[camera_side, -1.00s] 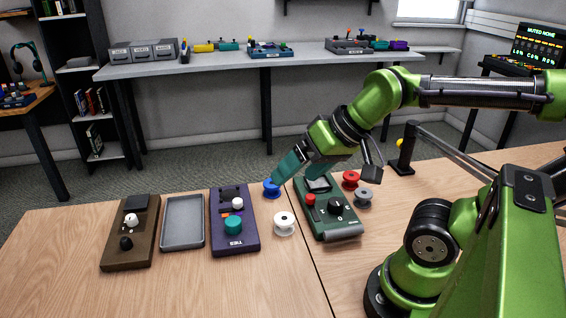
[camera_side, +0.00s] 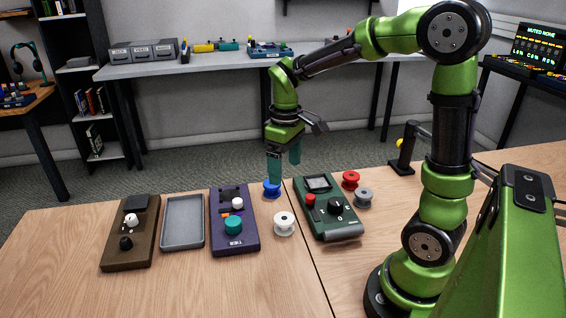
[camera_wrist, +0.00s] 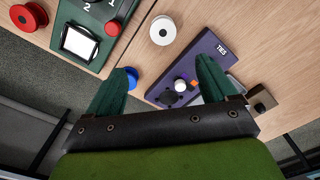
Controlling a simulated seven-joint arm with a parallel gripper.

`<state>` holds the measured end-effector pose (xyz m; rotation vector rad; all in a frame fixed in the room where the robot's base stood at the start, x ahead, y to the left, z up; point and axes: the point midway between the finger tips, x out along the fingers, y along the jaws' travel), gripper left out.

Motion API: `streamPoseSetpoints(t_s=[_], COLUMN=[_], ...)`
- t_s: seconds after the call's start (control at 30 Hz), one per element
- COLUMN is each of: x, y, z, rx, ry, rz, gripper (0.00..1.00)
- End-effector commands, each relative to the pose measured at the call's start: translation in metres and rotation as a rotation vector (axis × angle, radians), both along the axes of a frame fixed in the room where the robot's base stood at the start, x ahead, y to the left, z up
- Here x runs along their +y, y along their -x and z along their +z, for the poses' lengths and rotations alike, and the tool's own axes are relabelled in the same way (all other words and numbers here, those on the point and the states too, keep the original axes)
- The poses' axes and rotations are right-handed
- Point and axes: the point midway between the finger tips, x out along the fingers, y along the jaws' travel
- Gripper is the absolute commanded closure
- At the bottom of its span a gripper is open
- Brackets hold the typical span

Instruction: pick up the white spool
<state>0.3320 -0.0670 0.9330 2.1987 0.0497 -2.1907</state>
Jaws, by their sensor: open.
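The white spool (camera_side: 284,223) stands upright on the wooden table between the purple device and the green device. It also shows in the wrist view (camera_wrist: 163,30), ahead of my fingertips and between them from left to right. My gripper (camera_side: 284,172) points down with its teal fingers apart and empty, above the far part of the table near the blue spool (camera_side: 271,188). In the wrist view my gripper (camera_wrist: 168,68) has both fingers spread, with the blue spool partly hidden at the left finger. Nothing touches the white spool.
The purple device (camera_side: 233,243) is left of the white spool; the green device (camera_side: 330,208) is right. A grey tray (camera_side: 183,252) and a brown device (camera_side: 130,240) sit at the left. The front table is clear.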

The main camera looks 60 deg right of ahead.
Motion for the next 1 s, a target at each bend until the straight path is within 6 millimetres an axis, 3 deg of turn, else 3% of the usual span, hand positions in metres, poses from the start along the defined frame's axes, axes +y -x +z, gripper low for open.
streamPoseSetpoints(t_s=[0.17, 0.5, 0.8, 1.0], x=[0.001, 0.002, 0.003, 0.006], y=[0.003, 0.003, 0.002, 0.002], z=[-0.026, -0.097, -0.122, -0.153], rx=[0.011, 0.01, 0.006, 0.009], ry=[-0.004, -0.005, -0.005, -0.005], rz=[0.017, 0.015, 0.014, 0.014], gripper=[0.15, 0.15, 0.15, 0.15])
